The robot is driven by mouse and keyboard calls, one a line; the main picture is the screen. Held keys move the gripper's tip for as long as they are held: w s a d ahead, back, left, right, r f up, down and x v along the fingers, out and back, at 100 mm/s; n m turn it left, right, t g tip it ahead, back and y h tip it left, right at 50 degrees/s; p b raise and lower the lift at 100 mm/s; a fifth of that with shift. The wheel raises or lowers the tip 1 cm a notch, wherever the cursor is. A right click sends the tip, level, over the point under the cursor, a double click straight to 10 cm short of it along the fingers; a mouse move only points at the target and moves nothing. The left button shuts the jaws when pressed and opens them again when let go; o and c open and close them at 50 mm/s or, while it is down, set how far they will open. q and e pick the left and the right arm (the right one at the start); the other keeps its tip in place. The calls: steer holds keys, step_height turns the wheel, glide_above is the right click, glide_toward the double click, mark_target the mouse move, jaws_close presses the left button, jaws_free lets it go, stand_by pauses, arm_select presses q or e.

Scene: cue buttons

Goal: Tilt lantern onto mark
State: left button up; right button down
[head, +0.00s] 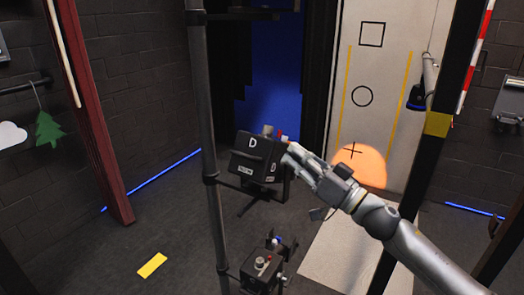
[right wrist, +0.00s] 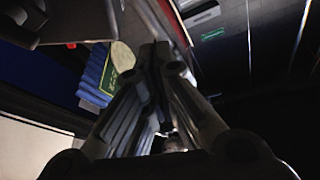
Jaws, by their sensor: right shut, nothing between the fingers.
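A black box marked D (head: 256,156), on a dark stand near the middle of the head view, looks like the lantern. Small red and pale parts show behind its top edge. My left gripper is not in view.
A dark upright pole (head: 207,120) stands just left of the box. A lower black button box (head: 261,267) stands below it. The panel also has a square mark (head: 372,34) and a circle mark (head: 362,96). A black post (head: 447,90) rises at right.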

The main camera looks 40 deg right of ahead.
step_height(320, 180, up, 4)
steer(key=p, duration=0.3)
glide_above(258, 157)
steer(key=s, duration=0.1)
step_height(258, 157, down, 3)
steer(key=shift+s+r, duration=0.1)
steer(key=shift+s, duration=0.05)
steer(key=shift+s+a+f, duration=0.1)
steer(key=shift+a+f, duration=0.05)
steer(key=shift+f, duration=0.3)
steer(key=shift+s+a+f, duration=0.1)
steer(key=shift+f, duration=0.35)
steer(key=shift+a+f+b, duration=0.1)
steer(key=shift+f+b, duration=0.05)
steer(key=shift+b, duration=0.15)
